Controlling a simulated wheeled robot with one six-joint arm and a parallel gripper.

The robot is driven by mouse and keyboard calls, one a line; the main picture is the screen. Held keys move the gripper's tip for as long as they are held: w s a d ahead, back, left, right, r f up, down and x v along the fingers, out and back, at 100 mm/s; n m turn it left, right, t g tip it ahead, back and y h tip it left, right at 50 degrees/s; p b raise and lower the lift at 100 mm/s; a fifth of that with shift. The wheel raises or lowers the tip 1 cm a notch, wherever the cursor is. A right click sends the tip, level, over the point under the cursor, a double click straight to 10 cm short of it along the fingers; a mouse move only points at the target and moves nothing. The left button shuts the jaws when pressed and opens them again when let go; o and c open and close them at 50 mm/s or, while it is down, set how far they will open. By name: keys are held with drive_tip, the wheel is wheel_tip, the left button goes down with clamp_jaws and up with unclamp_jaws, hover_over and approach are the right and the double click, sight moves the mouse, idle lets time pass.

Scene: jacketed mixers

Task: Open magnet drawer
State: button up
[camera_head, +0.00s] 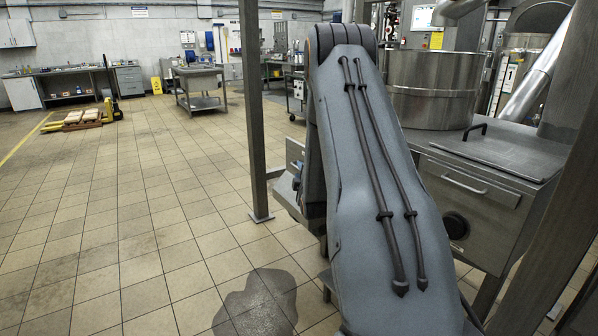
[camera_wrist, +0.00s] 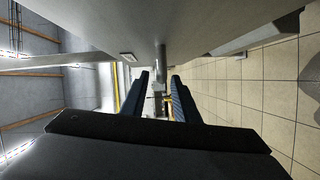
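My gripper (camera_wrist: 160,78) shows in the wrist view with two dark blue fingers spread apart. A short grey metal piece (camera_wrist: 160,58) stands out from a broad grey surface and lies in line with the gap between the fingers. I cannot tell whether it is a handle or whether the fingers touch it. In the head view my arm hides the gripper. A steel cabinet at the right has a drawer-like front (camera_head: 472,192) with a bar handle (camera_head: 465,183), and it looks shut. No label marks it as the magnet drawer.
A round steel vessel (camera_head: 432,90) stands behind the cabinet, whose top has a lid with a black handle (camera_head: 475,130). A steel post (camera_head: 252,110) stands left of my arm. A wet patch (camera_head: 258,303) lies on the tiles. The floor at left is mostly clear.

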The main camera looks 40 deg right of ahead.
drive_tip(key=v, duration=0.5)
idle(0.4)
drive_tip(key=s+a+m+g+y+p, duration=0.1)
drive_tip(key=s+a+m+g+y, duration=0.3)
drive_tip(key=a, duration=0.7)
drive_tip(key=s+a+m+g+y+p, duration=0.15)
drive_tip(key=s+a+g, duration=0.3)
drive_tip(key=a, duration=0.65)
drive_tip(key=s+a+r+m+g, duration=0.1)
drive_tip(key=s+a, duration=0.3)
drive_tip(key=s, duration=0.4)
drive_tip(key=s+a+r+m+g+y, duration=0.1)
drive_tip(key=s+a+m+g, duration=0.1)
drive_tip(key=s, duration=0.7)
drive_tip(key=s+a+r+m+g+p, duration=0.1)
drive_tip(key=s+a+m+g, duration=0.1)
drive_tip(key=s+a+g, duration=0.2)
drive_tip(key=s+a, duration=0.3)
drive_tip(key=s, duration=0.1)
drive_tip(key=shift+s+r+m+y, duration=0.25)
drive_tip(key=shift+s+m+y, duration=0.05)
drive_tip(key=shift+m+y, duration=0.05)
drive_tip(key=shift+d, duration=0.1)
